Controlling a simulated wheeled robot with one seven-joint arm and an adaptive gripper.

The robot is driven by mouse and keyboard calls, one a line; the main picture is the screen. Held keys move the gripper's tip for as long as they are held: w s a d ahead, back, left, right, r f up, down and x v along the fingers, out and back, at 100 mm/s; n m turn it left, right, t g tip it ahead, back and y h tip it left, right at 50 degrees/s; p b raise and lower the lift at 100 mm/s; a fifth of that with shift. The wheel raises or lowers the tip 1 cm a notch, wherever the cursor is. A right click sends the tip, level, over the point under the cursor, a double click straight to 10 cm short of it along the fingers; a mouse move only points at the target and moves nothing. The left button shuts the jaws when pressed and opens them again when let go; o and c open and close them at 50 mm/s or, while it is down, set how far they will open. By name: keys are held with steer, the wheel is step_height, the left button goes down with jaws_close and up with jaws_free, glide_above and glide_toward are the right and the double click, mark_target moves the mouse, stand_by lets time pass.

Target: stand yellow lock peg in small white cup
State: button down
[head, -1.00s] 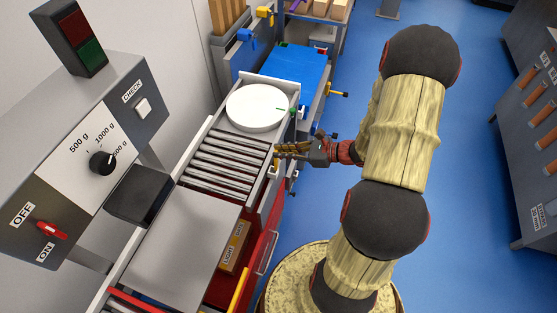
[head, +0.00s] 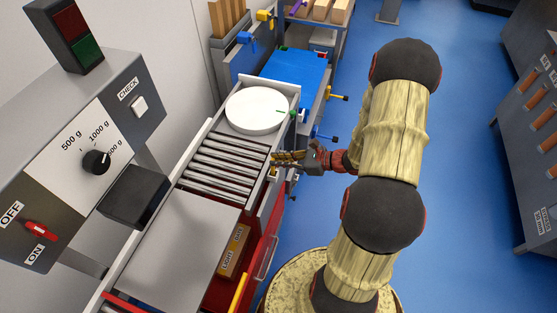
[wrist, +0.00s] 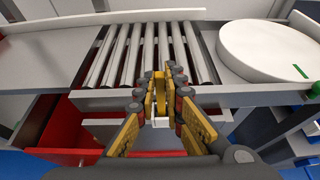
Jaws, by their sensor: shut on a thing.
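My gripper (wrist: 161,92) reaches over the near side rail of the roller conveyor, its yellow-padded fingers close together. The yellow lock peg (wrist: 161,86) shows as a narrow upright yellow piece between the fingertips, held there. Just below it in the wrist view is a small white shape (wrist: 160,122), likely the small white cup, partly hidden by the fingers. I cannot tell whether the peg is inside it or just above. In the head view my gripper (head: 288,158) is beside the rail, and peg and cup are barely readable there.
The rollers (head: 222,163) lie behind the rail, with a white round turntable (head: 257,110) at their far end and a grey plate (head: 180,240) at the near end. A red drawer (wrist: 62,130) hangs open below. A control box (head: 80,150) stands at left.

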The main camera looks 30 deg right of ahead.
steer(key=shift+f, duration=0.3)
steer(key=c, duration=2)
jaws_free()
steer(key=shift+o, duration=0.5)
